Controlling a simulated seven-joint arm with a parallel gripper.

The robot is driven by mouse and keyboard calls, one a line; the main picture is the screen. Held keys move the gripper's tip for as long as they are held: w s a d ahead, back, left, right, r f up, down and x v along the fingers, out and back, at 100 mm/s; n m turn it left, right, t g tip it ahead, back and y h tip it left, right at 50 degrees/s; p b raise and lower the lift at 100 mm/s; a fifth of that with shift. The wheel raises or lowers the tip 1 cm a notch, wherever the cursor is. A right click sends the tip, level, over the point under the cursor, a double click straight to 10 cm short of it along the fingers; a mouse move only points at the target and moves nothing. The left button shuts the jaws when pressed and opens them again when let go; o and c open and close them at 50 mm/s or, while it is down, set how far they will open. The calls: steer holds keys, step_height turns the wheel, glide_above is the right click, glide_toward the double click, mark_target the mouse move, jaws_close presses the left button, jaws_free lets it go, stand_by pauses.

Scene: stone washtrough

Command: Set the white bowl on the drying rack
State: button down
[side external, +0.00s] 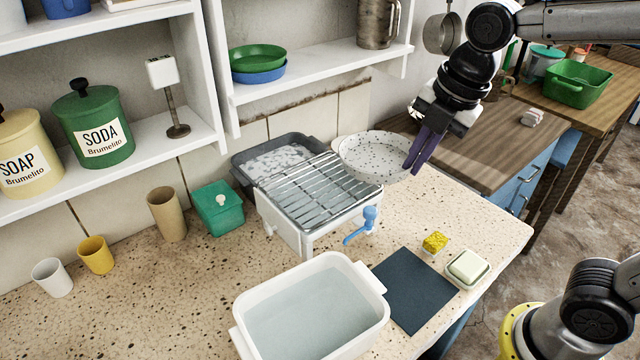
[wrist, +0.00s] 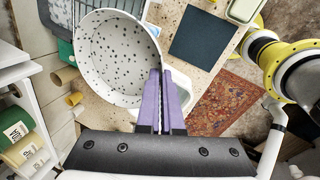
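The white bowl (side external: 372,157) is speckled with dark dots and shows just behind and right of the drying rack (side external: 315,187) in the side view. It also fills the upper left of the wrist view (wrist: 112,58), open side toward the camera. My gripper (side external: 414,168) has purple fingers at the bowl's right rim, pointing down. In the wrist view the fingers (wrist: 160,75) are close together with the rim between them, so they look shut on it. The rack has metal bars on a white frame and its top is empty. The bowl's underside is hidden, so its height is unclear.
A white tub of water (side external: 315,310) stands in front of the rack. A shelf (side external: 320,70) overhangs the back.

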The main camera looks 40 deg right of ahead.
mark_target(374, 155)
steer(key=w+f, duration=0.1)
steer(key=w, duration=0.1)
steer(key=w+f, duration=0.1)
steer(key=w, duration=0.2)
steer(key=w+f, duration=0.1)
steer(key=w, duration=0.2)
steer(key=shift+w+a+f, duration=0.15)
steer(key=shift+a+f, duration=0.1)
steer(key=shift+a, duration=0.05)
steer(key=shift+t, duration=0.3)
steer(key=w+f, duration=0.4)
steer(key=shift+w+a+f, duration=0.2)
steer(key=shift+a+f, duration=0.15)
steer(key=shift+a, duration=0.05)
steer(key=shift+w+f, duration=0.35)
steer(key=shift+f, duration=0.1)
steer(key=shift+s+x, duration=0.15)
steer(key=shift+x, duration=0.8)
steer(key=shift+s+x, duration=0.1)
steer(key=shift+x, duration=0.8)
steer(key=shift+f, duration=0.15)
steer(key=shift+f, duration=0.15)
steer(key=c, duration=1.1)
jaws_free()
